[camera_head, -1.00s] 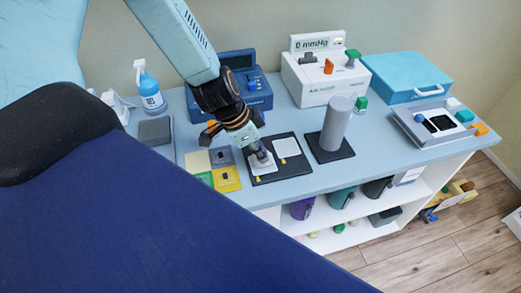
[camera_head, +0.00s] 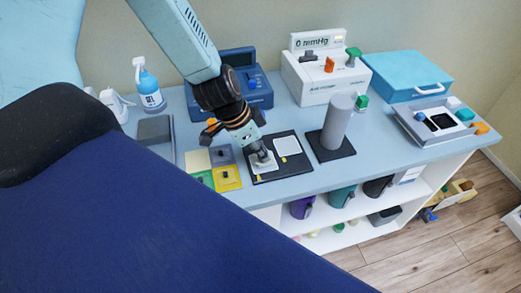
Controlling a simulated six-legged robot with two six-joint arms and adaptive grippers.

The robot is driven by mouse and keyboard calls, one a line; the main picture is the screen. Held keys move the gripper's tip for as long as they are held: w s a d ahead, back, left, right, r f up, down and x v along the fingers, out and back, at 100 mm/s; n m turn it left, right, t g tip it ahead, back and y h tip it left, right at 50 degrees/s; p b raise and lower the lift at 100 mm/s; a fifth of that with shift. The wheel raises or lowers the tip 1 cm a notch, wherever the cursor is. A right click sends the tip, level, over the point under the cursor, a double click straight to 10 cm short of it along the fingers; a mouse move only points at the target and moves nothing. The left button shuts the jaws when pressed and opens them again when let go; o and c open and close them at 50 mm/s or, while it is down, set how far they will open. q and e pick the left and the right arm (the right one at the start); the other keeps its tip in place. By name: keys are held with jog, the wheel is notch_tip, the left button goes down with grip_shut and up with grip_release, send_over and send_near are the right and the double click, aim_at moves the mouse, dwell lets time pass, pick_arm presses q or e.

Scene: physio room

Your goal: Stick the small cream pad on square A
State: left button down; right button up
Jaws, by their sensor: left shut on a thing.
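My left gripper (camera_head: 260,156) points down over the left pale square (camera_head: 264,168) on the black board (camera_head: 293,169). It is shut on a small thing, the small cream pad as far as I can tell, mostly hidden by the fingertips. Whether the pad touches the square I cannot tell. The right pale square (camera_head: 287,146) on the same board is bare. The letters on the squares are too small to read. My right gripper is not in view.
Coloured squares (camera_head: 227,178) lie left of the board. A grey cylinder (camera_head: 336,122) stands on a dark base to its right. A blue device (camera_head: 247,80), a white gauge box (camera_head: 320,78), a blue case (camera_head: 407,77) and a spray bottle (camera_head: 149,91) stand behind. A blue couch (camera_head: 130,220) fills the front left.

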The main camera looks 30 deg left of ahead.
pick_arm(q)
jog(key=shift+w+d, duration=0.1)
jog(key=shift+d, duration=0.05)
dwell(0.3)
jog(key=shift+f+b, duration=0.5)
jog(key=shift+f, duration=0.05)
dwell(0.3)
jog(key=shift+f, duration=0.15)
dwell(1.3)
dwell(1.6)
jog(key=c, duration=1.3)
grip_release()
jog(key=shift+c, duration=0.2)
